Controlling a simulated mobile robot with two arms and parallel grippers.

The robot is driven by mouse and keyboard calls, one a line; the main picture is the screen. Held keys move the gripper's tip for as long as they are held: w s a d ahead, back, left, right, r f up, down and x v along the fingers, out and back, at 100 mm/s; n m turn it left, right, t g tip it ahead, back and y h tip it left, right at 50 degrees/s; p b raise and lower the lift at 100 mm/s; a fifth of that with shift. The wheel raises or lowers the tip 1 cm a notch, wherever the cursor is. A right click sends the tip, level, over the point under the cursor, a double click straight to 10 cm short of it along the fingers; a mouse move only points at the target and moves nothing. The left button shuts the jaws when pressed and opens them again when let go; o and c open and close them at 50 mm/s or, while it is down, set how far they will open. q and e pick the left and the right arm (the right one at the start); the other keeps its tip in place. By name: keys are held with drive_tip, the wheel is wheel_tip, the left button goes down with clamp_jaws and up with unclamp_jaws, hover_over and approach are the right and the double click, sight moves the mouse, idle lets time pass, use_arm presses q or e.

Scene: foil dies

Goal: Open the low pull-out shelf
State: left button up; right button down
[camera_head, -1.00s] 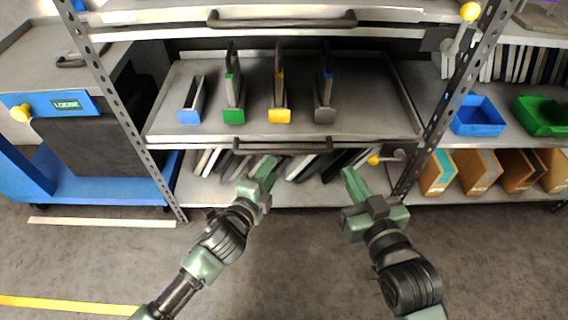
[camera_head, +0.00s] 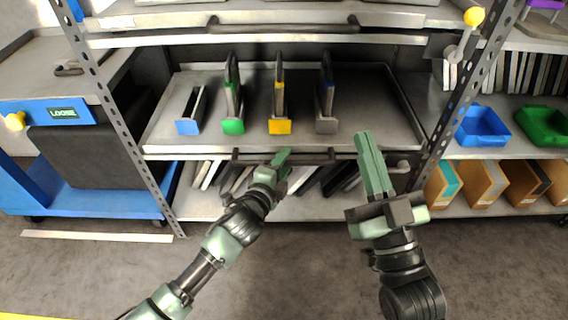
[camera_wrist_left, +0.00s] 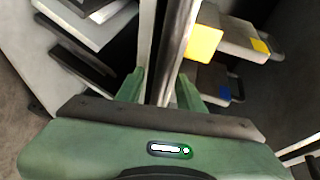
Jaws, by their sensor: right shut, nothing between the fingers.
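The low pull-out shelf (camera_head: 215,148) is a grey metal tray between the rack uprights, carrying several dies with blue, green, yellow and grey front plates. Its dark bar handle (camera_head: 325,157) runs along the front edge. My right gripper (camera_head: 366,140) is shut and empty, in front of the handle's right end, hiding part of the latch (camera_head: 403,164) there.
An upper shelf with its own handle (camera_head: 285,27) and a yellow-knobbed latch (camera_head: 473,17) is above. Flat plates lean on the shelf below. A blue cart (camera_head: 90,205) stands left. Blue (camera_head: 482,126) and green bins and cardboard boxes are right. Floor in front is clear.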

use_arm(q)
clamp_jaws()
drive_tip(key=shift+f, duration=0.1)
idle(1.3)
